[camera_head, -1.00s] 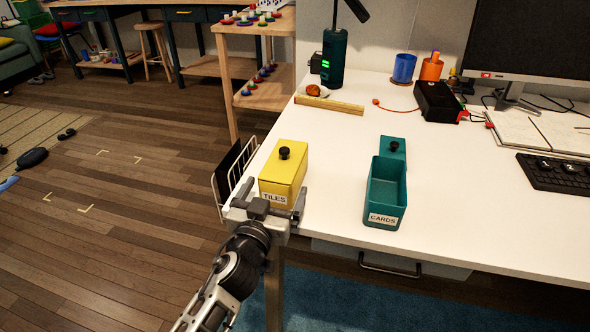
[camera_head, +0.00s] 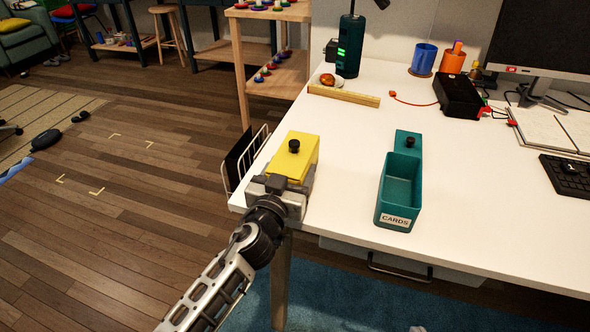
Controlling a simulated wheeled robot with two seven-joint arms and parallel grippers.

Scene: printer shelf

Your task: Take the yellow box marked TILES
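The yellow box (camera_head: 293,155), with a black knob on its lid, stands on the white desk near its left front corner. My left gripper (camera_head: 283,184) is at the near end of the box, and its fingers reach along the sides there. The gripper hides the box's front face and label. I cannot tell whether the fingers press on the box or stand slightly apart from it. My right gripper is not in view.
A teal CARDS box (camera_head: 400,190) stands open to the right, its lid (camera_head: 408,144) behind it. A white wire rack (camera_head: 232,180) is at the desk's left edge. A wooden bar (camera_head: 343,95) lies behind. The desk (camera_head: 480,200) between the teal box and keyboard (camera_head: 568,174) is clear.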

